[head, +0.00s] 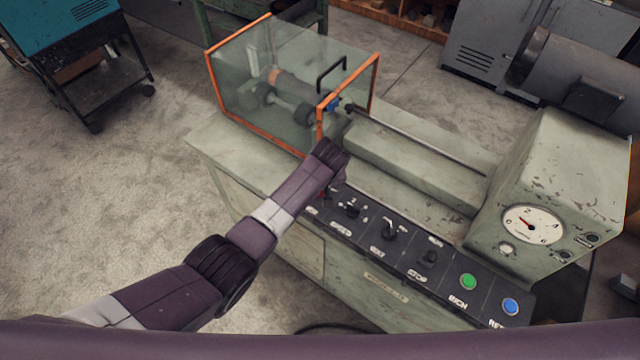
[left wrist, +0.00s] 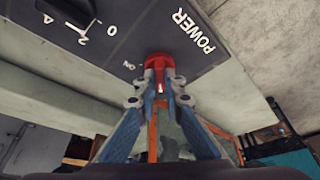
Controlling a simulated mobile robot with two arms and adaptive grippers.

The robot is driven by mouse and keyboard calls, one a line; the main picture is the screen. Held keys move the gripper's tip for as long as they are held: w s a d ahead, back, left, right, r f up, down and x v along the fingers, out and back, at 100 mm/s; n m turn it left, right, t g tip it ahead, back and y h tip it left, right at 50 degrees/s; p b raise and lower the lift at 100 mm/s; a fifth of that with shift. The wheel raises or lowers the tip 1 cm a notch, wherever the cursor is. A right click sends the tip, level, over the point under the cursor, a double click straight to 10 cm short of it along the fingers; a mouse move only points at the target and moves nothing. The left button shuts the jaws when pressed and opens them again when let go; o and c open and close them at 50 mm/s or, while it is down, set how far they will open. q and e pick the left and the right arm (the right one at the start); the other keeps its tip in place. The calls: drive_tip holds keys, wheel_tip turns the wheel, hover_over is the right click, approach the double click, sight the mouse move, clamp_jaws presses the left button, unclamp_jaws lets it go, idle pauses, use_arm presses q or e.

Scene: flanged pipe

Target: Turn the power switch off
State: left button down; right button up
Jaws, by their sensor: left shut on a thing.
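The power switch is a red knob (left wrist: 159,66) on the dark control panel (left wrist: 130,40), beside the white POWER label in the left wrist view. An ON mark shows next to it. My left gripper (left wrist: 160,88) is shut on the red knob, its two fingers on either side of it. In the head view my left arm reaches to the left end of the panel (head: 452,272), and its wrist hides most of the switch. My right gripper is in neither view.
To the right along the panel are black knobs (head: 390,232), a green button (head: 467,282) and a blue button (head: 510,306). A clear guard with orange edges (head: 318,122) stands behind my left wrist. A gauge (head: 532,224) is at the right. Open floor lies left.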

use_arm(q)
drive_tip(key=shift+w, duration=0.1)
drive_tip(key=c, duration=2)
unclamp_jaws()
drive_tip(key=shift+c, duration=0.2)
drive_tip(key=v, duration=1.2)
